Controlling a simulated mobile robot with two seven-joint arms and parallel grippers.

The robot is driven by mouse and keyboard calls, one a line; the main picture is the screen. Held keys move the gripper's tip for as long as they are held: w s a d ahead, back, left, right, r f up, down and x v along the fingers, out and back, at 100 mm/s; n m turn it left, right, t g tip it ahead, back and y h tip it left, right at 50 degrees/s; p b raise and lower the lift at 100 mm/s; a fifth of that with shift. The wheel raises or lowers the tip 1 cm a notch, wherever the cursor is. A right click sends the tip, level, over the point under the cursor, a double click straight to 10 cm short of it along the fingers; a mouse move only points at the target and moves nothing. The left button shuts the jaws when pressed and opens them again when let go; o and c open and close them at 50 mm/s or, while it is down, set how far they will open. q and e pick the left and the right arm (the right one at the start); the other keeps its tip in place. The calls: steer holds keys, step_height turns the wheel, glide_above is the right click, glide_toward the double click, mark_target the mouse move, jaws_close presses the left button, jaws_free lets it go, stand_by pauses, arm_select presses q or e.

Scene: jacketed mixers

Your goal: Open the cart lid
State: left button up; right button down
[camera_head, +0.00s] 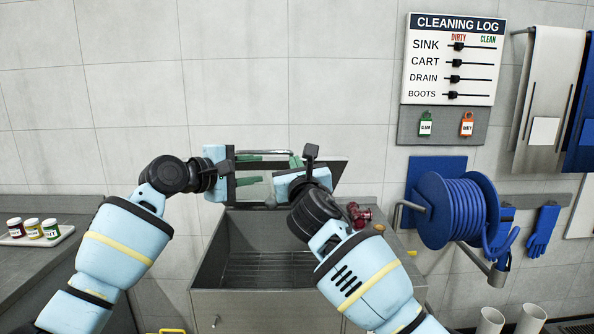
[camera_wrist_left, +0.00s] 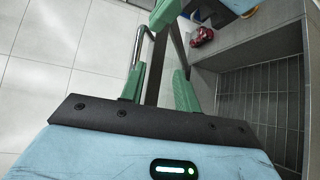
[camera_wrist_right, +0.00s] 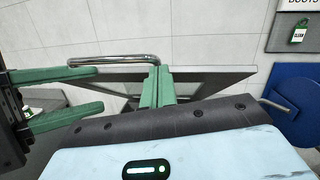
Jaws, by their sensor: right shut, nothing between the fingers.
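The cart (camera_head: 215,262) is a grey steel box, and its inside with a wire rack shows. Its lid (camera_head: 333,174) stands raised at the back, tilted up toward the wall; its chrome handle (camera_wrist_right: 115,60) shows in the right wrist view. My left gripper (camera_head: 249,170) is at the lid's left part, its green fingers apart; in the left wrist view a dark lid edge (camera_wrist_left: 156,75) appears between them, contact unclear. My right gripper (camera_head: 297,162) is at the lid's upper middle, its fingers (camera_wrist_right: 158,88) together and empty. My grippers hide parts of the lid.
A red object (camera_head: 359,214) sits on the cart's right rear ledge. A blue hose reel (camera_head: 455,210) sticks out from the wall to the right. A counter with a tray (camera_head: 62,236) of small jars is at the left. A cleaning log board (camera_head: 453,60) hangs above.

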arm_select(q)
steer(key=v, duration=0.9)
steer(key=shift+r+t, duration=0.25)
steer(key=shift+t, duration=0.05)
